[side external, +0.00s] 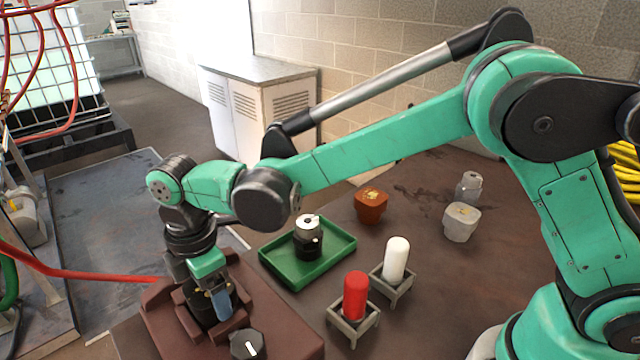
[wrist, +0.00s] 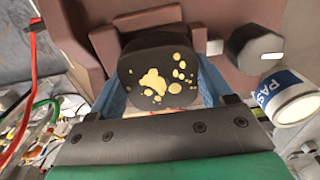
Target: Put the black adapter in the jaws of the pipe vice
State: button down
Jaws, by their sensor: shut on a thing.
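The black adapter (wrist: 157,75), dark with yellow blotches on its top, is between the blue fingers of my gripper (wrist: 160,98) in the wrist view. In the side external view, my gripper (side external: 208,300) points down and is shut on it, low over the brown pipe vice (side external: 285,343). The adapter (side external: 200,312) shows there as a dark shape, partly hidden by a finger, in the space between the vice's raised jaws. The vice also shows in the wrist view (wrist: 150,18). I cannot tell whether the adapter touches the vice's bottom.
A dark knob (side external: 247,345) is at the vice's front. A green tray (side external: 285,277) holds a grey and black part (side external: 308,236). Red (side external: 355,295) and white (side external: 397,258) cylinders stand in holders. Rust-brown (side external: 371,206) and grey (side external: 461,222) pieces are farther back. A red hose (side external: 90,274) ends near the vice.

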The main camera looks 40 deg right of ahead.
jog(key=shift+f, duration=0.1)
grip_release()
notch_tip(320, 180, up, 12)
jog(key=s+d+f+m+t, duration=0.2)
jog(key=s+d+m+t, duration=0.1)
jog(key=d+m, duration=0.6)
jog(key=s+d+f+m+t, duration=0.2)
jog(key=s+d+m+t, duration=0.2)
jog(key=d+m, duration=0.5)
jog(key=s+d, duration=0.1)
jog(key=d, duration=0.2)
jog(key=shift+s+d, duration=0.2)
